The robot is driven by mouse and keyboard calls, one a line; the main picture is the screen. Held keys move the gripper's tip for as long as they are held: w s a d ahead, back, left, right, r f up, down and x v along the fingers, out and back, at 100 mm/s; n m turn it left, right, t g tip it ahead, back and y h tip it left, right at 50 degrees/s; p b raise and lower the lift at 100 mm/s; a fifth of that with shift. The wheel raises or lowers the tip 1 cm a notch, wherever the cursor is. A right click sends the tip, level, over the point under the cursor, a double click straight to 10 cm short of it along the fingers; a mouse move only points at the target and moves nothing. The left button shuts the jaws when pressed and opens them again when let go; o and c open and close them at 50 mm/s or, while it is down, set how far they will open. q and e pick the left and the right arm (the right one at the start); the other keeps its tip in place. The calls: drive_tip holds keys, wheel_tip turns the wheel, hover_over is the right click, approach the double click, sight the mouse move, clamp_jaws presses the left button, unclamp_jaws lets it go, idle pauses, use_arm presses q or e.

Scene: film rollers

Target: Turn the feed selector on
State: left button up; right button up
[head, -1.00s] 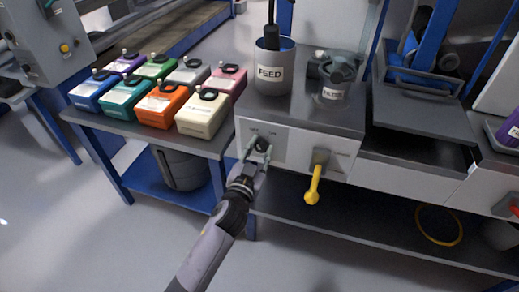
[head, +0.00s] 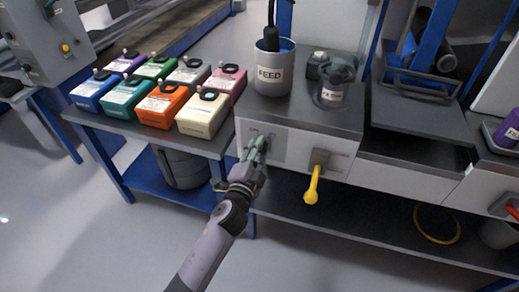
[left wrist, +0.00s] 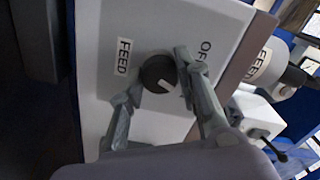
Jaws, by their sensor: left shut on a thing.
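The feed selector is a round dark knob (left wrist: 156,72) on a pale panel (left wrist: 100,25) in the left wrist view. The panel has a FEED label (left wrist: 123,57) to the knob's left and the word OFF (left wrist: 204,62) to its right. A pale mark shows on the knob's lower part. My left gripper (left wrist: 157,69) has a finger on each side of the knob and is shut on it. In the head view my left gripper (head: 254,144) is against the cabinet front and mostly hides the knob. My right gripper is not in view.
A yellow lever (head: 313,186) hangs on the cabinet front just right of the gripper. A FEED canister (head: 270,78) and a dark labelled vessel (head: 332,92) stand on top. Several coloured boxes (head: 160,106) cover the table at left.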

use_arm(q)
drive_tip(key=shift+m, duration=0.8)
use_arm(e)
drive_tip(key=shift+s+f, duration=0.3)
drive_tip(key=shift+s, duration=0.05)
use_arm(q)
drive_tip(key=o, duration=1.1)
drive_tip(key=shift+o, duration=0.2)
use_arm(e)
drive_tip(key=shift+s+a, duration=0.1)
use_arm(q)
drive_tip(key=v, duration=1.2)
